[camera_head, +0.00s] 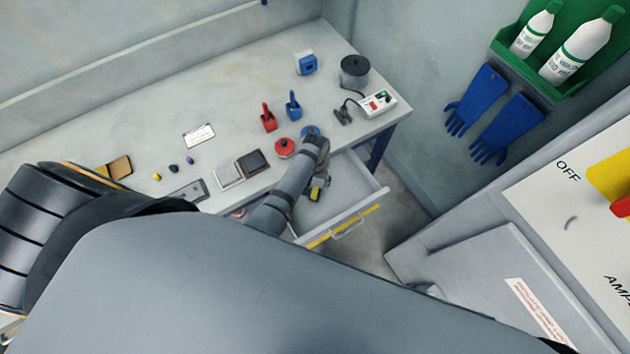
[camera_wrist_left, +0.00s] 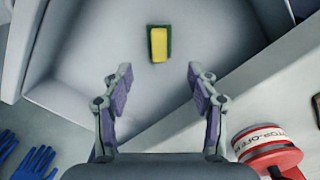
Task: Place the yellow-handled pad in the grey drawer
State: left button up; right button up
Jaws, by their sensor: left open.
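The yellow-handled pad (camera_wrist_left: 159,43), a dark green block with a yellow top, lies on the floor of the open grey drawer (camera_wrist_left: 85,65) in the left wrist view. In the head view the pad (camera_head: 316,193) shows small inside the drawer (camera_head: 350,207), just below my wrist. My left gripper (camera_wrist_left: 160,85) is open and empty above the drawer, its fingers apart and the pad beyond the fingertips. In the head view the gripper (camera_head: 321,180) is small and partly hidden by its own wrist. My right gripper is not in view.
The bench top (camera_head: 235,105) holds a red scoop-like item (camera_head: 268,118), a blue one (camera_head: 293,106), a red round item (camera_head: 284,148), a dark pot (camera_head: 355,71) and a white switch box (camera_head: 377,103). Blue gloves (camera_head: 478,98) hang on the right wall.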

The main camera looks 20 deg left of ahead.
aim_at(315, 190)
pick_arm(q)
notch_tip(315, 190, up, 4)
jog(key=shift+r, duration=0.15)
dwell(0.6)
